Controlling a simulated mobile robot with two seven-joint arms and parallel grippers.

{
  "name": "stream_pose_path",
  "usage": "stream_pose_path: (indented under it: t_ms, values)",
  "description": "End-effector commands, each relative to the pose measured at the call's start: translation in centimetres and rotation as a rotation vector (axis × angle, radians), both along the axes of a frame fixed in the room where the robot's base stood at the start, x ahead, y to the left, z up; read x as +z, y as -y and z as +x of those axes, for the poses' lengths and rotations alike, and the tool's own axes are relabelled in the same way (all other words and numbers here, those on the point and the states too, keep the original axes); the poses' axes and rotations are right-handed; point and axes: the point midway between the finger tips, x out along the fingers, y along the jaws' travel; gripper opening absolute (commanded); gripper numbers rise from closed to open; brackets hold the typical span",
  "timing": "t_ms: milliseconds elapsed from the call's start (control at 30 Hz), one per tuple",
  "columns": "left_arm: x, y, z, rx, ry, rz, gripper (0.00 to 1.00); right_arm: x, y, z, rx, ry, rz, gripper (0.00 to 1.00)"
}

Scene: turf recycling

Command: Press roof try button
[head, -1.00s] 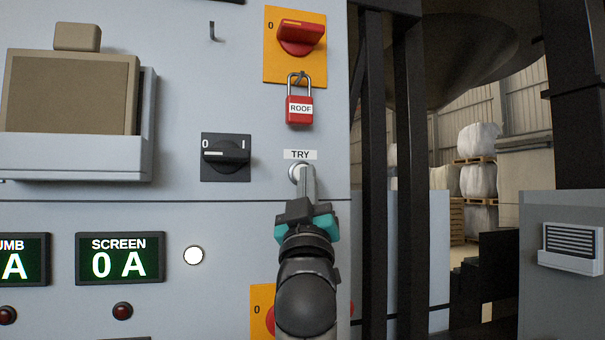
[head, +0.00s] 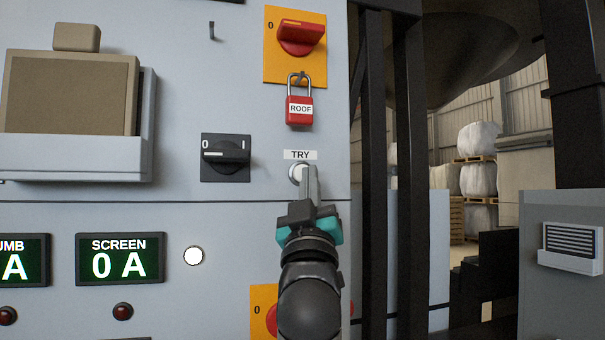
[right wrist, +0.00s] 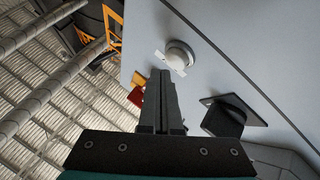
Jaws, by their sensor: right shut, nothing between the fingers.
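The round white try button (head: 295,174) sits on the grey panel under the TRY label (head: 300,155). In the right wrist view the button (right wrist: 181,53) stands out from the panel in a pale round collar. My right gripper (head: 310,170) is shut and empty, its fingertips in front of the button and covering its right part in the head view. In the right wrist view the fingertips (right wrist: 161,74) lie close beside the button, over the label's edge. I cannot tell whether they touch it. My left gripper is not in view.
A red ROOF padlock (head: 299,109) hangs below a red rotary switch (head: 301,37) on a yellow plate. A black rotary switch (head: 226,157) is to the left. Below are the SCREEN display (head: 120,258) and a white lamp (head: 194,256). Black posts (head: 411,150) stand right of the panel.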

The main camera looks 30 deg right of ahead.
Motion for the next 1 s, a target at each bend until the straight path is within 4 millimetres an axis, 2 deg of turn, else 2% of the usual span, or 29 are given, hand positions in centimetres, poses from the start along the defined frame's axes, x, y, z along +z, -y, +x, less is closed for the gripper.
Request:
stream_pose_path:
  t_ms: [133, 633, 1000]
  values:
    - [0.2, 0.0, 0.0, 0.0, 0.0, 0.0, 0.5, 0.0, -0.1, -0.6, -0.001, 0.0, -0.001, 0.0]
    - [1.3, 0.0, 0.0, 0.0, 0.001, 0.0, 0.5, 0.1, -1.3, -5.3, -0.001, 0.0, -0.001, 0.0]
    - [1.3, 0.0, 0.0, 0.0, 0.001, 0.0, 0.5, 0.0, -1.4, -5.8, 0.0, 0.0, 0.0, 0.0]
